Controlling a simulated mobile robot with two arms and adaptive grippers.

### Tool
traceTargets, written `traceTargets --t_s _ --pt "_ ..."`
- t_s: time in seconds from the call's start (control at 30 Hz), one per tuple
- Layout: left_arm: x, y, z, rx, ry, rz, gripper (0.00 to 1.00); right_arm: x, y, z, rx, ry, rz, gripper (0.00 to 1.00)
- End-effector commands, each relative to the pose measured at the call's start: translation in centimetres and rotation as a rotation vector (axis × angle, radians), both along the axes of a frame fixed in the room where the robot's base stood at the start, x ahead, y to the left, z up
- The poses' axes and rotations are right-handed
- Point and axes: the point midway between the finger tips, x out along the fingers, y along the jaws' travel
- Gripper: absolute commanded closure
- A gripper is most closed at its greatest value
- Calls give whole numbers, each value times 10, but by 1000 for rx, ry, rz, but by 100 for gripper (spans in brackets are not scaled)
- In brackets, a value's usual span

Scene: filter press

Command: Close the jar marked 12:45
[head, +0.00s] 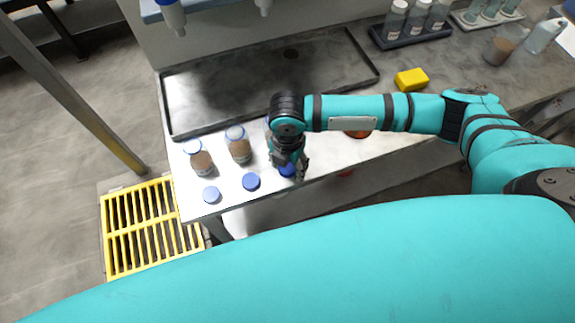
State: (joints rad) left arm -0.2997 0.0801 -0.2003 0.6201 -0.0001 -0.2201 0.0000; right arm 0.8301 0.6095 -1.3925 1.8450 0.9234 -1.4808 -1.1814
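Two open-looking jars with brown contents, the left jar (200,158) and the middle jar (238,145), stand upright on the metal bench. A sliver of what may be another jar shows beside my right wrist, mostly hidden. Any time marks are too small to read. Three blue lids lie near the front edge: the left lid (211,194), the middle lid (251,181) and the right lid (287,170). My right gripper (291,167) points down at the right lid, its fingers around or just above it. Whether it grips the lid is unclear. My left gripper is out of view.
A dark shallow tray (215,95) lies behind the jars. A yellow sponge (411,79), a bottle rack (412,40) and a beaker (503,46) are farther right. A reddish-brown item (358,134) is partly under my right arm. A yellow grate (150,225) is on the floor left.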

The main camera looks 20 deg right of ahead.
Motion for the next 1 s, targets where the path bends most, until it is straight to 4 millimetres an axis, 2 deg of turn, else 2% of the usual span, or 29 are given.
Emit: traceTargets --t_s 0.03,0.17,0.57,0.83,0.87,1.0 --pt "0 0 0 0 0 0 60 0 0 0 0 0 0 54" --pt "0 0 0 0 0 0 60 0 0 0 0 0 0 69" --pt "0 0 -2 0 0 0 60 1 0 4 1 -1 0 69" --pt "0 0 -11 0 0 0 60 2 0 32 2 -5 -1 69" --pt "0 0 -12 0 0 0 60 0 0 37 2 -3 0 69" --pt "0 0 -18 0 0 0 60 -33 4 36 2 2 5 69"
